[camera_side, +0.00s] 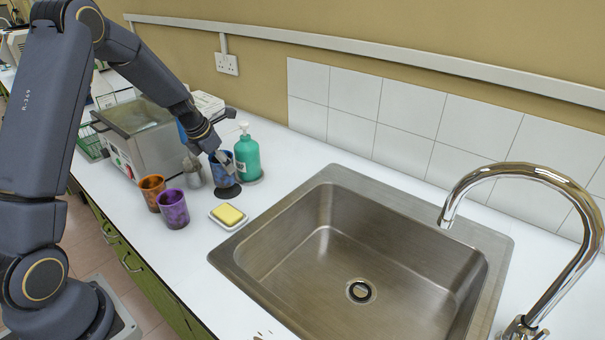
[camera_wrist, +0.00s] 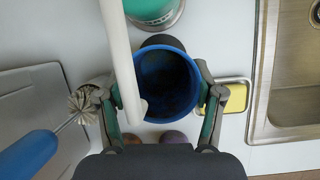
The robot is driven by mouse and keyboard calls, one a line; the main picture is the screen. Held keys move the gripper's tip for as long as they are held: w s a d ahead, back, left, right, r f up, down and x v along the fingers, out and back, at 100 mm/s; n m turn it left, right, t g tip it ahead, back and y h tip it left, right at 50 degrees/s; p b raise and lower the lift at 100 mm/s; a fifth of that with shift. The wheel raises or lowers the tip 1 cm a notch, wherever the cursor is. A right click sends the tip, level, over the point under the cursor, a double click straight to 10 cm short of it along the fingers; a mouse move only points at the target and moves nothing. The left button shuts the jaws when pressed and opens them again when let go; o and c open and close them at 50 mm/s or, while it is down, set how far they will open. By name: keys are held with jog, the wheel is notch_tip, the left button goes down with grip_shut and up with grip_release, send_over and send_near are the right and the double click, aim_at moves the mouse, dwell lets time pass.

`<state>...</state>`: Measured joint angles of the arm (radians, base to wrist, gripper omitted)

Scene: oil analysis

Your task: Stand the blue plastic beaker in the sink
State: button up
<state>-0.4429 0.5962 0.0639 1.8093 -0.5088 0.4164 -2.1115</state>
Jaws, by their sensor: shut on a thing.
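The blue plastic beaker (camera_side: 222,168) is upright above the counter, left of the sink, with a dark round patch beneath it. My gripper (camera_side: 226,162) is shut on the beaker. In the wrist view, the fingers of my gripper (camera_wrist: 162,104) press on both sides of the blue beaker (camera_wrist: 182,54), whose mouth is open and inside is dark. The steel sink (camera_side: 318,235) is to the right in the side view, with an empty basin and a drain. Its edge also shows in the wrist view (camera_wrist: 262,90). I cannot tell the exact gap under the beaker.
A green pump bottle (camera_side: 247,158) stands close behind the beaker. An orange cup (camera_side: 152,190), a purple cup (camera_side: 173,208) and a yellow sponge on a dish (camera_side: 228,215) are in front. A brush (camera_wrist: 88,102) is beside my left finger. The faucet (camera_side: 530,172) arches over the sink's right side.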

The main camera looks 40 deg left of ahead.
jog(key=s+d+r, duration=0.2)
jog(key=s+r, duration=0.4)
jog(key=r, duration=0.1)
jog(key=s+d+r, duration=0.3)
jog(key=s+r, duration=0.4)
jog(key=r, duration=0.1)
jog(key=w+d+f+m+h, duration=0.15)
jog(key=w+d, duration=0.25)
jog(key=d, duration=0.9)
jog(key=w+d+r+m+h, duration=0.1)
jog(key=w+d+m, duration=0.2)
jog(key=d, duration=1.1)
jog(key=shift+g+y, duration=0.25)
jog(key=shift+g, duration=0.05)
jog(key=f, duration=3.5)
jog(key=shift+a, duration=0.25)
jog(key=o, duration=1.2)
jog(key=shift+f, duration=0.1)
jog(key=shift+o, duration=0.2)
